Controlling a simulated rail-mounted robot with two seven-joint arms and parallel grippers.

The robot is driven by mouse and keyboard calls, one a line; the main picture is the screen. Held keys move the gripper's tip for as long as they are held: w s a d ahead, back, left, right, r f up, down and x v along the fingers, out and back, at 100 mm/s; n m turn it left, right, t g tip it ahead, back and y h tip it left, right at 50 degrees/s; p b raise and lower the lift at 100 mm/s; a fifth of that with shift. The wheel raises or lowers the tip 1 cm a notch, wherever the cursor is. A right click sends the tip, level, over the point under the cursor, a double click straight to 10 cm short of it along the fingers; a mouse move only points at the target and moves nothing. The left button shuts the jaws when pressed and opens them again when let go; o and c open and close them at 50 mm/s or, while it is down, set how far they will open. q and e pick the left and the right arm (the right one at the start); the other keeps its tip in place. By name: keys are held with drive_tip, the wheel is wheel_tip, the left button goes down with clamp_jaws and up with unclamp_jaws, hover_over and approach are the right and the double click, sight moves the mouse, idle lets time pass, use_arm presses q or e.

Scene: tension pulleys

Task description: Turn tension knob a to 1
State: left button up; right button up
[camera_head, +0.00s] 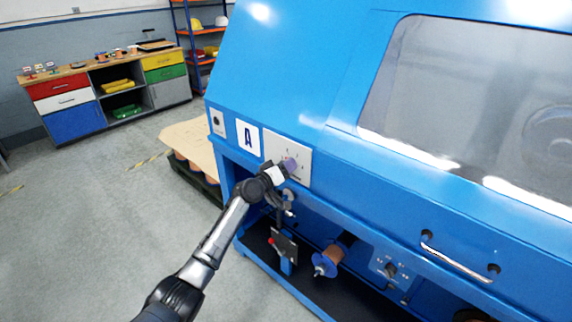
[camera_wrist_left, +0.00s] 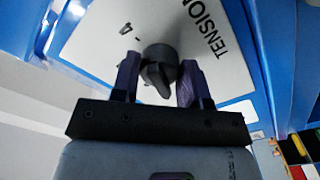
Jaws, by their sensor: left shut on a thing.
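The tension knob (camera_wrist_left: 158,72) is black with a pointer ridge and sits on a light plate (camera_wrist_left: 95,40) lettered "TENSION". In the left wrist view a "4" and another mark show beside it; the rest of the scale is hidden or cut off. My left gripper (camera_wrist_left: 160,80) has its two purple-grey fingers on either side of the knob and is shut on it. The knob is mostly hidden there by the gripper. My right gripper is not in view.
The blue machine (camera_head: 330,90) fills the right side, with a window (camera_head: 470,100) and a handle (camera_head: 455,262). A spool (camera_head: 328,258) and a small red-knobbed lever (camera_head: 271,241) sit in the open bay below.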

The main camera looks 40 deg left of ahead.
use_arm(q)
drive_tip(key=n+p, duration=0.1)
drive_tip(key=n, duration=0.2)
drive_tip(key=shift+n, duration=0.6)
drive_tip(key=shift+p, duration=0.3)
drive_tip(key=o, duration=0.9)
drive_tip(key=shift+s+a+p, duration=0.15)
drive_tip(key=shift+s+p, duration=0.55)
drive_tip(key=shift+s, duration=1.6)
drive_tip(key=shift+s+a+p, duration=0.15)
drive_tip(key=shift+s+p, duration=0.6)
drive_tip(key=shift+s, duration=1.55)
drive_tip(key=shift+s+a+p, duration=0.15)
drive_tip(key=shift+s+p, duration=0.55)
drive_tip(key=shift+s, duration=1.6)
